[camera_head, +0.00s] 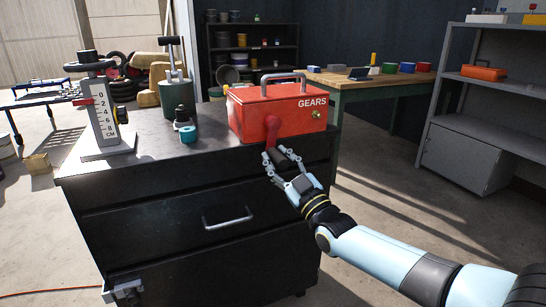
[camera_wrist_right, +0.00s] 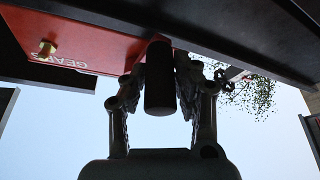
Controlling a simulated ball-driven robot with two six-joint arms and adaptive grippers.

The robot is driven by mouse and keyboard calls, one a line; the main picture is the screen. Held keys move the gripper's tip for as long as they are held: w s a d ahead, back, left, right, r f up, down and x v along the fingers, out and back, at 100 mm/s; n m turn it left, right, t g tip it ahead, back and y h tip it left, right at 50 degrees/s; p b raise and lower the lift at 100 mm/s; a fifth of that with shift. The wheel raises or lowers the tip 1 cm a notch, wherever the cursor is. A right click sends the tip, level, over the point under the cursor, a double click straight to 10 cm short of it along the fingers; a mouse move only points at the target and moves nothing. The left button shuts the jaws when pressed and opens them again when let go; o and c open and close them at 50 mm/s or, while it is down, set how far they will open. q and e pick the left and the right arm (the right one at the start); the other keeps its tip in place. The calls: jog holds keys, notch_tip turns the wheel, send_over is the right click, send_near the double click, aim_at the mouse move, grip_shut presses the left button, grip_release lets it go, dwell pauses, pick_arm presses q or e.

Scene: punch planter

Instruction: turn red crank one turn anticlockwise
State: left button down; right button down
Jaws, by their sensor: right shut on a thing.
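A red box marked GEARS (camera_head: 290,112) stands on the black cabinet top, its handle up. The red crank (camera_head: 271,127) is on the box's front, its arm hanging down to a dark cylindrical grip (camera_head: 284,149). My right gripper (camera_head: 279,160) is shut on that grip, in front of the cabinet's upper edge. In the right wrist view, the dark grip (camera_wrist_right: 160,85) lies between the two fingers of my right gripper (camera_wrist_right: 160,82), and the red box (camera_wrist_right: 85,38) shows behind, upside down. The crank's pivot is hard to make out. My left gripper is not in view.
The black cabinet (camera_head: 180,195) has a drawer handle (camera_head: 228,219) below the box. A gauge stand (camera_head: 105,110), a green-grey pot (camera_head: 174,98) and a small teal-based item (camera_head: 186,130) stand left of the box. A wooden table (camera_head: 375,80) and grey shelves (camera_head: 480,110) are beyond.

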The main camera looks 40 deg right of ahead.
jog(key=shift+s+d+f+n+y, duration=0.1)
jog(key=shift+d+n+y, duration=0.2)
jog(key=shift+n, duration=0.3)
jog(key=shift+s+d+n+y, duration=0.1)
jog(key=shift+d+n+y, duration=0.15)
jog(key=shift+n, duration=0.35)
jog(key=c, duration=1)
grip_release()
jog(key=v, duration=1.2)
jog(key=shift+d, duration=0.1)
